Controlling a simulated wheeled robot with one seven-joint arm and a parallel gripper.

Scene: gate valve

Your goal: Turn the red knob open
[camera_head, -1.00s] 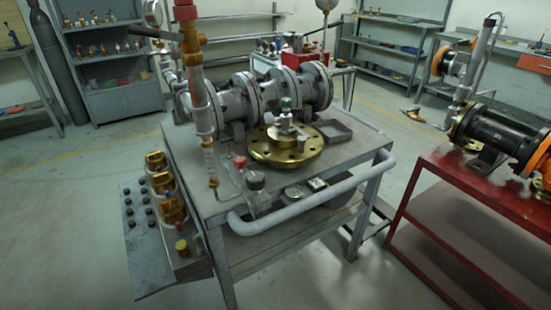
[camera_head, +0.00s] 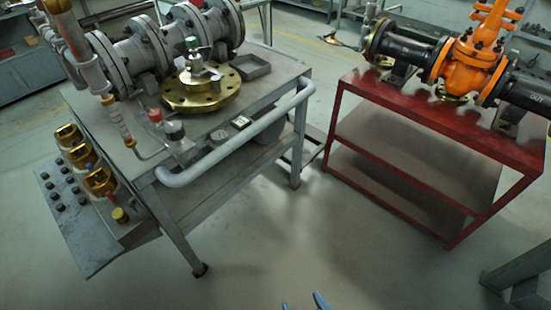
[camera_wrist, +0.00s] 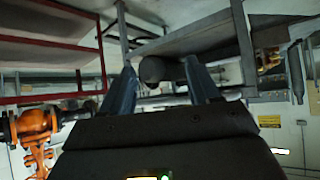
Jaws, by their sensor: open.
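A small red knob (camera_head: 155,115) sits on a thin fitting at the near left part of the grey cart's top (camera_head: 205,125), beside a dark round cap (camera_head: 174,130). I cannot make out the red knob in the wrist view. My gripper (camera_head: 303,304) shows only as two blue fingertips at the bottom edge of the head view, well below and right of the knob. In the wrist view my gripper (camera_wrist: 160,66) is open, with its blue fingers apart. A dark rounded shape (camera_wrist: 156,69) shows between them, and I cannot tell its distance.
The cart has a curved grey handrail (camera_head: 240,145) along its near side and a brass flange (camera_head: 203,92) on top. A panel with brass fittings (camera_head: 87,165) hangs at its left. A red table (camera_head: 425,120) bears an orange valve (camera_head: 472,62). Floor between them is mostly free.

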